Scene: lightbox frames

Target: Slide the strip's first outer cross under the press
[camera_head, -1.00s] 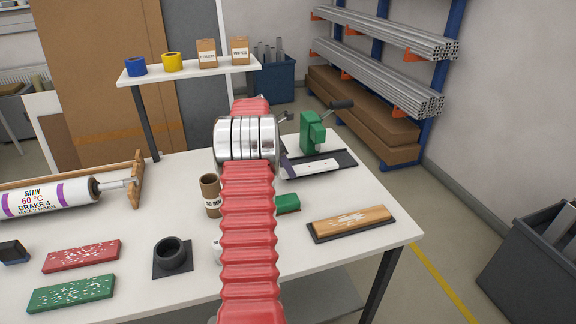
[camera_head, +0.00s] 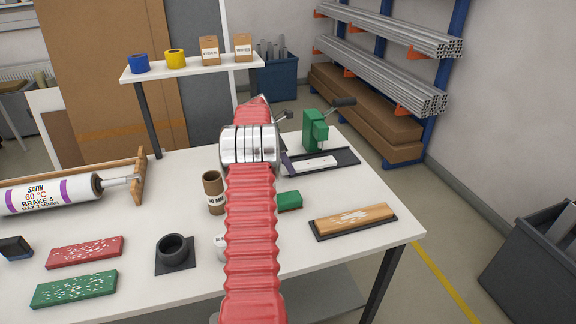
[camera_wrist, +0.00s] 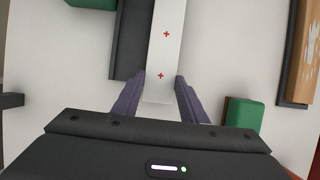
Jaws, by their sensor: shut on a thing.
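The white strip (camera_wrist: 166,50) with two visible red crosses runs up the wrist view. Its near end lies between the two purple-grey fingers of my gripper (camera_wrist: 158,90), which is shut on it. One cross is close to the fingertips, the other farther along. The strip (camera_head: 312,164) also shows in the head view, on the dark base (camera_head: 346,157) in front of the green press (camera_head: 315,130). Only a corner of the press (camera_wrist: 92,3) shows at the top left in the wrist view. My arm hides most of my gripper in the head view.
A green block (camera_head: 289,201) lies near the strip, and shows right of my gripper in the wrist view (camera_wrist: 243,115). A wooden block on a dark plate (camera_head: 353,220) lies to the right. A cardboard tube (camera_head: 213,193) stands left of my arm.

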